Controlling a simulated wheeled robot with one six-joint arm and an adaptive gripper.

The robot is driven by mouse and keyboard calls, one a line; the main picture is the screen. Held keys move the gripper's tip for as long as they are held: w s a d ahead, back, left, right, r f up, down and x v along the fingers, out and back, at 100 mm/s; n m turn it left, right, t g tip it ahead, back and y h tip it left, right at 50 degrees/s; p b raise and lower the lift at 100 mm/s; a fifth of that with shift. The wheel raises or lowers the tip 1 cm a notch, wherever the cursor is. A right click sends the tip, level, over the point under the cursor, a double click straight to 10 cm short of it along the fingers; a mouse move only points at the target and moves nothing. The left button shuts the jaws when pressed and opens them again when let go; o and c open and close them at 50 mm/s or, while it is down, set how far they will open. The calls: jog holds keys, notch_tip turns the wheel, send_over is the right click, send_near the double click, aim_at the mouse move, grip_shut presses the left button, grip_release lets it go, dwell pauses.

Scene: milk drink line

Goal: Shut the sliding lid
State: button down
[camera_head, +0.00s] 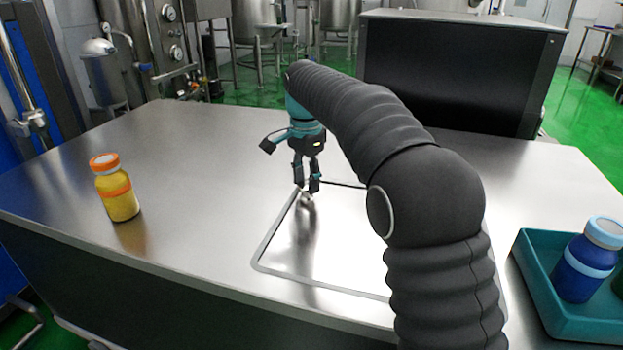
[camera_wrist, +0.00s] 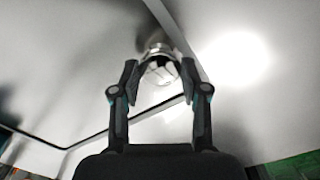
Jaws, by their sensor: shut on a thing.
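The sliding lid (camera_head: 335,250) is a shiny steel panel lying flush in the steel counter, inside a pale rectangular frame line. A small round metal knob (camera_head: 307,201) stands near its left edge. My gripper (camera_head: 306,186) points down and is shut on the knob. In the wrist view, the knob (camera_wrist: 160,66) sits between both fingertips. A thin dark line runs along the far edge of the panel, and it shows in the wrist view too. My arm hides the right part of the lid, so I cannot tell how far it stands open.
A yellow bottle (camera_head: 117,190) with an orange cap stands on the counter (camera_head: 190,150) at left. A teal tray (camera_head: 570,325) at right holds a blue bottle (camera_head: 588,262) and another, partly cut off. A large black box (camera_head: 450,75) stands behind.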

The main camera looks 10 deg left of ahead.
jog(key=shift+a, duration=0.2)
jog(key=c, duration=1)
grip_release()
jog(key=o, duration=0.4)
jog(key=shift+a, duration=0.2)
jog(key=shift+d, duration=0.1)
jog(key=shift+d, duration=0.1)
jog(key=shift+r, duration=0.3)
notch_tip(320, 180, up, 11)
jog(key=shift+r, duration=0.2)
jog(key=shift+s, duration=0.1)
